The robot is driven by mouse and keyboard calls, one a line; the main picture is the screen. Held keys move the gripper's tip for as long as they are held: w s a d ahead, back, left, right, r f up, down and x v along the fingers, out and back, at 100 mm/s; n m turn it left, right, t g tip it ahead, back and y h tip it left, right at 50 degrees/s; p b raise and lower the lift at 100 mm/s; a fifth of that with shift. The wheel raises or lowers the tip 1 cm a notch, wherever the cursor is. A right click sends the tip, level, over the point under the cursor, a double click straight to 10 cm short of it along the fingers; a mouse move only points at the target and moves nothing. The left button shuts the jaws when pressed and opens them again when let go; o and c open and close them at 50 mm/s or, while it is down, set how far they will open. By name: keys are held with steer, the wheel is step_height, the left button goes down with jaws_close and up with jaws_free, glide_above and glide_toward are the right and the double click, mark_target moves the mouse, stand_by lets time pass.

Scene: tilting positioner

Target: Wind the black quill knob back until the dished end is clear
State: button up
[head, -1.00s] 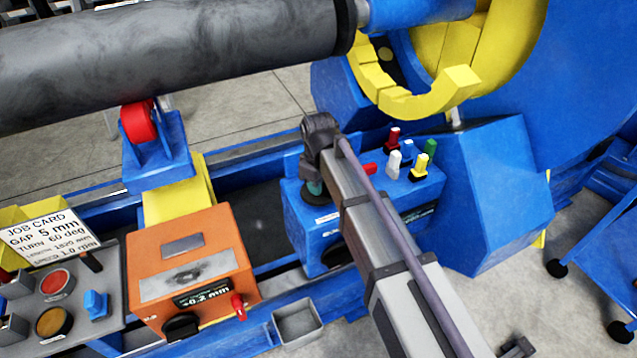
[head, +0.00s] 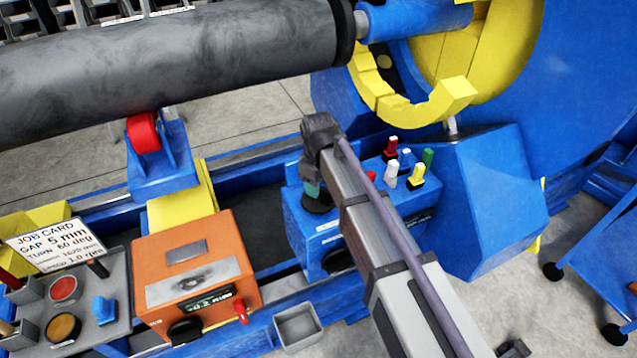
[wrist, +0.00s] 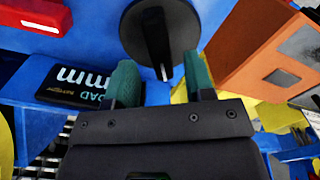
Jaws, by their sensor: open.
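A round black knob (head: 318,204) with a raised grip bar sits on the blue control box (head: 306,228), by its left end. In the wrist view the knob (wrist: 178,28) lies just beyond my fingertips. My gripper (head: 312,188) points down over it in the head view. In the wrist view my gripper (wrist: 159,66) is open, its two green fingers apart with nothing between them. The knob's bar appears roughly in line with the gap. The big grey cylinder (head: 170,65) ends in a black rim (head: 343,28), near the blue quill (head: 418,16). The dished end itself is not clearly visible.
Several coloured switches (head: 391,175) stand on the blue box, right of my arm. A red block (wrist: 38,14) and a display (wrist: 85,83) are close to the knob. An orange box (head: 197,270) stands to the left, with a grey tray (head: 298,326) in front.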

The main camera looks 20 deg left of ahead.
step_height(320, 180, up, 7)
steer(key=p, duration=0.5)
steer(key=shift+r, duration=0.1)
steer(key=s+d+r+m+p, duration=0.2)
steer(key=s+d+m, duration=0.1)
steer(key=d, duration=0.8)
steer(key=s+d+r+m+p, duration=0.2)
steer(key=s+d+m, duration=0.2)
steer(key=d, duration=0.8)
steer(key=s+d+r+m+p, duration=0.2)
steer(key=d+m, duration=0.5)
steer(key=d, duration=0.5)
steer(key=shift+s+r+p, duration=0.4)
steer(key=shift+s+p, duration=0.2)
steer(key=shift+s, duration=0.6)
